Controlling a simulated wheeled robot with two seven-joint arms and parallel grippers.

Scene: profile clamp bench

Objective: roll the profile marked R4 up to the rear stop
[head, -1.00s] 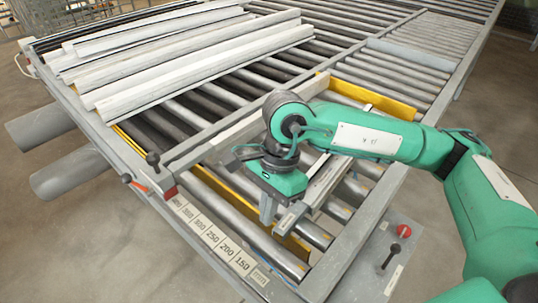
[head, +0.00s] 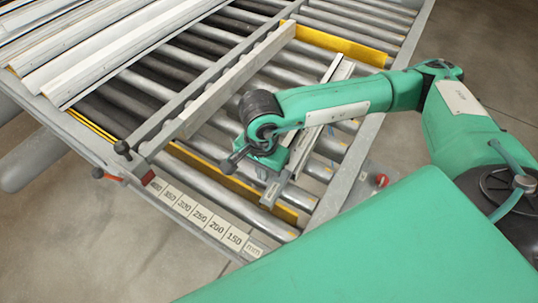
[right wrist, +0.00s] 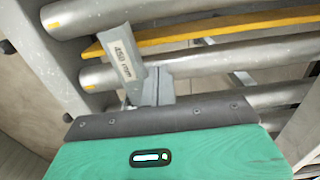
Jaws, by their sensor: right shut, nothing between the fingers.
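A slim pale profile (head: 318,118) lies across the rollers inside the yellow-edged bay in the head view. I cannot read R4 on it. In the right wrist view a grey end piece (right wrist: 122,58) carries a label reading 450 mm. My right gripper (head: 264,177) is low over the rollers, beside the near end of the profile. Its fingers (right wrist: 158,88) are shut and empty, close beside the labelled piece; contact is unclear. A long pale bar (head: 240,78) runs along the bay's left side, roughly parallel to the profile. I cannot tell whether it is the rear stop. My left gripper is out of view.
Several long white profiles (head: 125,55) lie on the rollers at upper left. Yellow strips (head: 345,46) edge the bay. A millimetre scale (head: 205,220) runs along the near frame. A red knob (head: 382,180) sits at right. My green body part covers the lower right.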

